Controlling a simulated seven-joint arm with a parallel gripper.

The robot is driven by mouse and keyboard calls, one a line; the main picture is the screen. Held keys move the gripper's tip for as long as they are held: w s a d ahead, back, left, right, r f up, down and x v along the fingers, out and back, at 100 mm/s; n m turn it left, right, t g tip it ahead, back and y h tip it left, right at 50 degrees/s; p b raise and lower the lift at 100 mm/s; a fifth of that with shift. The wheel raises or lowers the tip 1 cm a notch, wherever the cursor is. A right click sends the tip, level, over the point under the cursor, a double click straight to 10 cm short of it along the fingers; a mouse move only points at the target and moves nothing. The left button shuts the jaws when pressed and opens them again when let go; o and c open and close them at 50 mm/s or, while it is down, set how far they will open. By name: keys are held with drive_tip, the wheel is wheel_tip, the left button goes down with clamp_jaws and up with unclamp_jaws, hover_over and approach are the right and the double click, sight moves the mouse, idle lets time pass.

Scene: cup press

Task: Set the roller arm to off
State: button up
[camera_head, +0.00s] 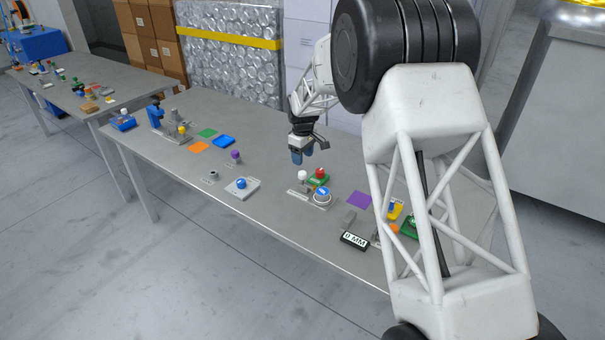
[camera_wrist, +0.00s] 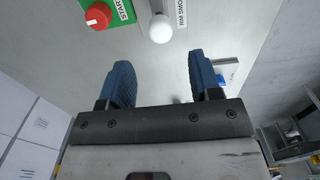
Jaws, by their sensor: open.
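My gripper (camera_head: 302,153) hangs open and empty above the table, behind the row of controls. Its two blue fingers (camera_wrist: 160,85) are spread apart in the wrist view, with nothing between them. A white ball knob (camera_head: 303,175) stands on a labelled grey base just in front of the gripper. In the wrist view the knob (camera_wrist: 160,28) lies beyond the fingertips, apart from them. No part is clearly marked as the roller arm, so I cannot tell which one it is or its setting.
A red knob (camera_head: 320,173) on a green START plate and a blue round button (camera_head: 322,196) stand close to the white knob. A 0 MM display (camera_head: 355,240) is to the right. A white plate with a blue knob (camera_head: 241,184) is left. Bare table (camera_head: 275,225) lies in front.

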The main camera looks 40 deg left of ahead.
sight(302, 172)
drive_tip(key=shift+f, duration=0.1)
idle(0.3)
drive_tip(key=shift+f, duration=3.85)
drive_tip(key=shift+c, duration=0.3)
drive_tip(key=shift+a, duration=0.1)
clamp_jaws()
